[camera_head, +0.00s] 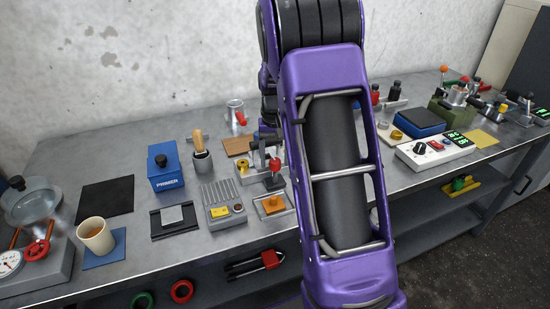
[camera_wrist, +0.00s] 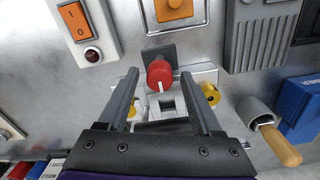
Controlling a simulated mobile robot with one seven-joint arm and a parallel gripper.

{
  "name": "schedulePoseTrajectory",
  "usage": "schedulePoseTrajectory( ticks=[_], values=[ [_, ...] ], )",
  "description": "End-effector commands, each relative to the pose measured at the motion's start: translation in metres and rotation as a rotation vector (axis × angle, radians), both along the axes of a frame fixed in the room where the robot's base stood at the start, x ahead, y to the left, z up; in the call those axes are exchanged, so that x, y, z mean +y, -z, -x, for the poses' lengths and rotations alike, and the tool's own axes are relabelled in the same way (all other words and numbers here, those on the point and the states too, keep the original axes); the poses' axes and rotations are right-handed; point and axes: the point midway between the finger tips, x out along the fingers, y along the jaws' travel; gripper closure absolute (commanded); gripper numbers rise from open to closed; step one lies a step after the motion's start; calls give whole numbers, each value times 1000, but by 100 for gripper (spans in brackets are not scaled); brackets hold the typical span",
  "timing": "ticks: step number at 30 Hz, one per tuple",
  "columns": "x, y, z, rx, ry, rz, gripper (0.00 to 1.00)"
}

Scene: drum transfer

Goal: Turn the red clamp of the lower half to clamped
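A red round knob (camera_wrist: 160,74) with a white stripe sits on a dark square base (camera_wrist: 158,52) in the wrist view, and I take it for the red clamp. The stripe points toward the bottom of the picture. The knob (camera_head: 275,163) also shows in the head view, just left of my arm. My gripper (camera_wrist: 160,80) is open, with one finger on each side of the knob and a gap at both sides. Below the knob is a light metal fixture (camera_wrist: 178,107) with a yellow knob (camera_wrist: 210,93) at its right. I cannot tell whether the clamp is clamped.
An orange block (camera_head: 272,204) on a plate and a grey ribbed box (camera_head: 222,204) stand near the fixture. A cup with a wooden-handled tool (camera_head: 201,160) and a blue PRIMER box (camera_head: 164,168) are to the left. My arm hides the bench's middle.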

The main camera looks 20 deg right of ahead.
Motion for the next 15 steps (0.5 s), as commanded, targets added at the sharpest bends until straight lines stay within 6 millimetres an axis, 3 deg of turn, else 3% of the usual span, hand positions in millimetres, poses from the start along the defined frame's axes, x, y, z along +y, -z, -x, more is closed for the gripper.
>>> schedulePoseTrajectory(
  ticks=[10, 15],
  values=[
    [0, -2, 0, 0, -1, 1, 29],
    [0, -23, -1, -4, -2, 1, 29]
  ],
)
